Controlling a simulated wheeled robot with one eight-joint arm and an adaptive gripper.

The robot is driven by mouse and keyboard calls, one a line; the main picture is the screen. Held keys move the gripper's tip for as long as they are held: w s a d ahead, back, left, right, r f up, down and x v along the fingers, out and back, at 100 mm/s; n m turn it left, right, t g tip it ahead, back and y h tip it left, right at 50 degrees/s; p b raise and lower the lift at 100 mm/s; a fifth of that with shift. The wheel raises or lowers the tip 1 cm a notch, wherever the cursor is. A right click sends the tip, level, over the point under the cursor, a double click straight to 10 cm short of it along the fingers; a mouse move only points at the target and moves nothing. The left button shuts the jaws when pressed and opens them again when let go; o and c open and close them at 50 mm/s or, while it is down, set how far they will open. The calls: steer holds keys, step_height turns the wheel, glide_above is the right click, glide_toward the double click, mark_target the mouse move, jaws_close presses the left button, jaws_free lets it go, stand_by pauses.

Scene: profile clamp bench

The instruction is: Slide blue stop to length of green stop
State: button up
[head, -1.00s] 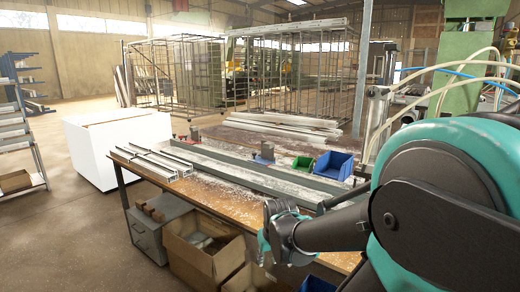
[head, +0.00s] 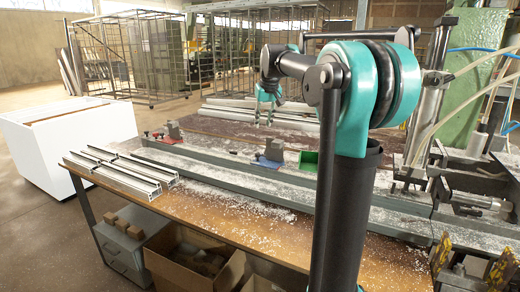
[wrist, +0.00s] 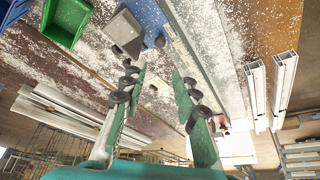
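The blue stop (head: 266,162), a low blue piece with a grey block beside it, sits on the long grey rail (head: 225,158) in the head view. In the wrist view its blue part (wrist: 150,18) shows at the top, next to the grey block (wrist: 122,32). My gripper (head: 265,118) is raised above the bench, over the blue stop's area in the head picture and apart from it. In the wrist view my gripper (wrist: 158,76) has its fingers spread, with nothing between them. I cannot make out a green stop clearly. A red piece (head: 149,136) sits farther left along the rail.
A green bin (head: 308,161) stands right of the blue stop, partly behind my arm. Pale profiles (head: 120,172) lie at the bench's left end. More long profiles (head: 255,116) lie behind. White chips cover the bench. A white cabinet (head: 70,140) stands left.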

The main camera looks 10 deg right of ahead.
mark_target(258, 154)
steer(key=x, duration=1.7)
steer(key=shift+w+f, duration=0.1)
steer(key=shift+f, duration=0.05)
jaws_close()
